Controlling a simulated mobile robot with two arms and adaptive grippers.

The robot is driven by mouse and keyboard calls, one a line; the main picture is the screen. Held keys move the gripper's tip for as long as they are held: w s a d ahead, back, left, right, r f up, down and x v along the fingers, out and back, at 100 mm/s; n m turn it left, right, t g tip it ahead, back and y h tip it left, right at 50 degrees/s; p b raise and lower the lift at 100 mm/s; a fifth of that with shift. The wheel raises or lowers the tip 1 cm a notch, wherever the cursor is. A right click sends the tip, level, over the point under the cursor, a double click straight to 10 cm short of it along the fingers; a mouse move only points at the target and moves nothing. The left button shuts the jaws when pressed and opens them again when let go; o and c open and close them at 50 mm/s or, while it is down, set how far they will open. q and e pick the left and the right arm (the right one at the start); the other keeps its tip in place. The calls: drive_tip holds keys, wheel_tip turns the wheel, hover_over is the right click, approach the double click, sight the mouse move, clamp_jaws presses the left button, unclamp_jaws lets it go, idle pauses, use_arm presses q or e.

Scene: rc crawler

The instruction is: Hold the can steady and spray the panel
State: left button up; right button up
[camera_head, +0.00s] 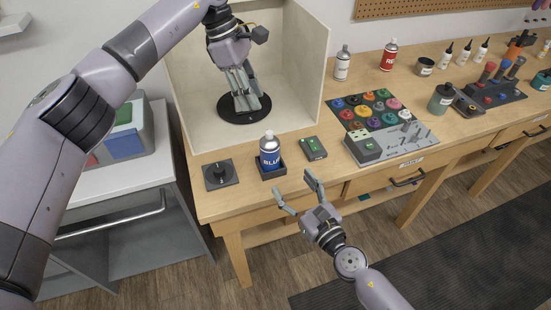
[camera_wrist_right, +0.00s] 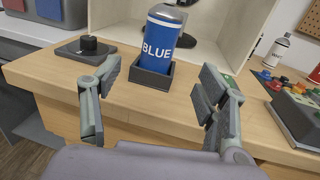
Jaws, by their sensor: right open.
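The blue spray can (camera_head: 269,148), labelled BLUE, stands upright in a dark square holder (camera_head: 271,173) near the table's front edge. My left gripper (camera_head: 244,101) points down over a black disc (camera_head: 262,112) inside the pale box-shaped booth (camera_head: 292,85). I cannot make out a panel there.
A dark knob unit (camera_head: 220,174) and a small dark box (camera_head: 313,148) flank the holder. A tray of coloured parts (camera_head: 385,125) lies to the right. A grey cabinet (camera_head: 118,170) is at left.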

sight(275, 160)
drive_tip(key=x, duration=1.2)
drive_tip(key=shift+w+a, duration=0.2)
drive_tip(key=shift+w, duration=0.05)
drive_tip(key=c, duration=1.4)
use_arm(q)
clamp_jaws()
idle(0.7)
